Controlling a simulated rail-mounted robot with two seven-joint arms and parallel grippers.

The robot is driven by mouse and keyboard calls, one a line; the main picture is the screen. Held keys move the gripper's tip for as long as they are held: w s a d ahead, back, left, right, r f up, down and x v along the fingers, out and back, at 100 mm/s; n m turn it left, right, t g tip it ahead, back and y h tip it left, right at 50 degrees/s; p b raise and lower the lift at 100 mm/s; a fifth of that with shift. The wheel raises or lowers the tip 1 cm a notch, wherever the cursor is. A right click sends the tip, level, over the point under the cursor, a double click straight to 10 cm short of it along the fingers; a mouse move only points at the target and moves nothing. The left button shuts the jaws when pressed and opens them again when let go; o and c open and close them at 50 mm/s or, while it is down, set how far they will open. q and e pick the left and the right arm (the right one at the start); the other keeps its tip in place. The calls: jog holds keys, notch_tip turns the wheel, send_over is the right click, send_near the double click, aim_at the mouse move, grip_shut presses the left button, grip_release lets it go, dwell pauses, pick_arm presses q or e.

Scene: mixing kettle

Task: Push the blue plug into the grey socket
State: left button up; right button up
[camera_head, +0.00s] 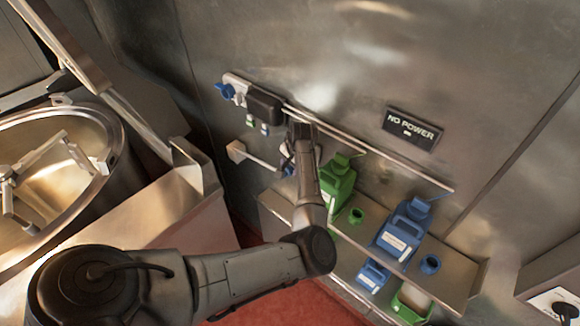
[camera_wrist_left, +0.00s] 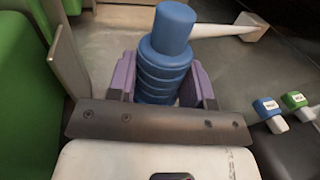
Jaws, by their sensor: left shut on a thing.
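The blue plug (camera_wrist_left: 166,55) is a ribbed cylinder with a smooth, narrower end. It stands between the purple-grey fingers of my left gripper (camera_wrist_left: 163,82), which is shut on it. In the head view only a small blue part of the plug (camera_head: 288,170) shows beside my left wrist, close to the steel wall. A pale bar or cable (camera_wrist_left: 222,30) runs from behind the plug to a small pale block (camera_head: 236,150). I cannot make out the grey socket; my left arm covers part of the wall. My right gripper is not in view.
A black box (camera_head: 264,105) hangs on a wall rail. Small blue (camera_wrist_left: 268,110) and green (camera_wrist_left: 295,100) labelled pieces show near the gripper. Green (camera_head: 338,185) and blue (camera_head: 400,232) containers stand on a shelf close right. A sign (camera_head: 412,128) reads NO POWER. A kettle (camera_head: 110,150) stands left.

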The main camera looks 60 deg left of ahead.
pick_arm(q)
jog(key=shift+w+a, duration=0.2)
jog(key=shift+w, duration=0.4)
jog(key=shift+w+a, duration=0.15)
jog(key=shift+w, duration=0.3)
jog(key=shift+w, duration=0.1)
jog(key=shift+w+a, duration=0.1)
jog(key=shift+w, duration=0.1)
dwell(0.4)
jog(key=o, duration=1.5)
jog(key=shift+c, duration=0.2)
jog(key=shift+r, duration=0.1)
